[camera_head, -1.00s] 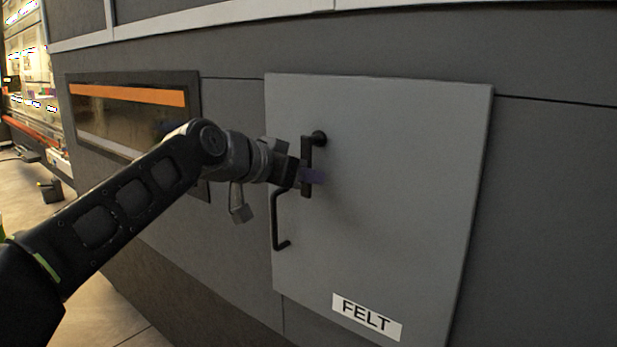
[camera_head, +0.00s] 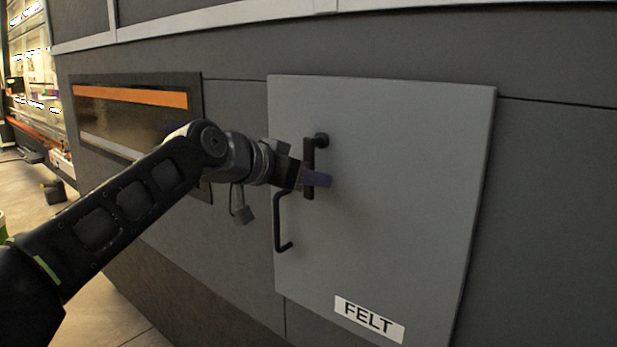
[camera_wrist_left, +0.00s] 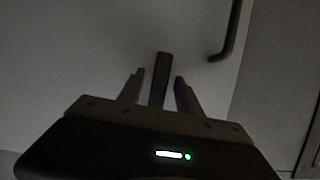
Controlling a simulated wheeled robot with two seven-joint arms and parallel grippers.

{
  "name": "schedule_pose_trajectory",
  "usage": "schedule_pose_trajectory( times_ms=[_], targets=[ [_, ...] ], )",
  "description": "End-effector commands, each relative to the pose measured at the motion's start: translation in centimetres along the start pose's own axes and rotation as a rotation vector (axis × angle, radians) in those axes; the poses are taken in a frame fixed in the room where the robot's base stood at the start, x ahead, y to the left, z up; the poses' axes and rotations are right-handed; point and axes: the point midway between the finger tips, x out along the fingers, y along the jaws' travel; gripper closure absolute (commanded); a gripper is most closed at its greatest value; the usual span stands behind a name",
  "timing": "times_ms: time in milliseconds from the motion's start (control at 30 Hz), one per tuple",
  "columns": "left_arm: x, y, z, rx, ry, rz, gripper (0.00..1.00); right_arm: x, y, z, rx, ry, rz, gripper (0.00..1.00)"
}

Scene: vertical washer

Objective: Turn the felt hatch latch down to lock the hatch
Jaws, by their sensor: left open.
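The grey felt hatch (camera_head: 400,190) looks closed against the machine and carries a white FELT label (camera_head: 369,319). Its black latch (camera_head: 308,156) is a straight bar standing about vertical, with a round mount (camera_head: 321,140) near its upper end. My left gripper (camera_head: 318,179) comes in from the left at the lower half of the bar. In the left wrist view the open fingers (camera_wrist_left: 158,88) stand on both sides of the latch bar (camera_wrist_left: 162,68), with gaps visible. Part of the bar is hidden by the gripper. My right gripper is not in view.
A black bent pull handle (camera_head: 279,222) is on the hatch just below my left gripper; it also shows in the wrist view (camera_wrist_left: 232,38). A dark window with an orange strip (camera_head: 130,96) lies left of the hatch. The hatch face to the right is clear.

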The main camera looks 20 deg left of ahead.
Motion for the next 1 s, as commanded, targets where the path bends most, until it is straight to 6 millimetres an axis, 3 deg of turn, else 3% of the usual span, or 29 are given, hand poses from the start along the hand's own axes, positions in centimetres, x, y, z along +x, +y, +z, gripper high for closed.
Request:
schedule_pose_trajectory(
  times_ms=[500, 1000],
  targets=[
    [-7.0, 0.0, 0.1, 0.0, 0.001, -0.001, 0.58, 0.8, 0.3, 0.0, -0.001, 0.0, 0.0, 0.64],
    [-7.5, 0.0, 0.1, 0.0, -0.001, 0.0, 0.58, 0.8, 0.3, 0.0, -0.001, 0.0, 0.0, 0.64]
  ],
)
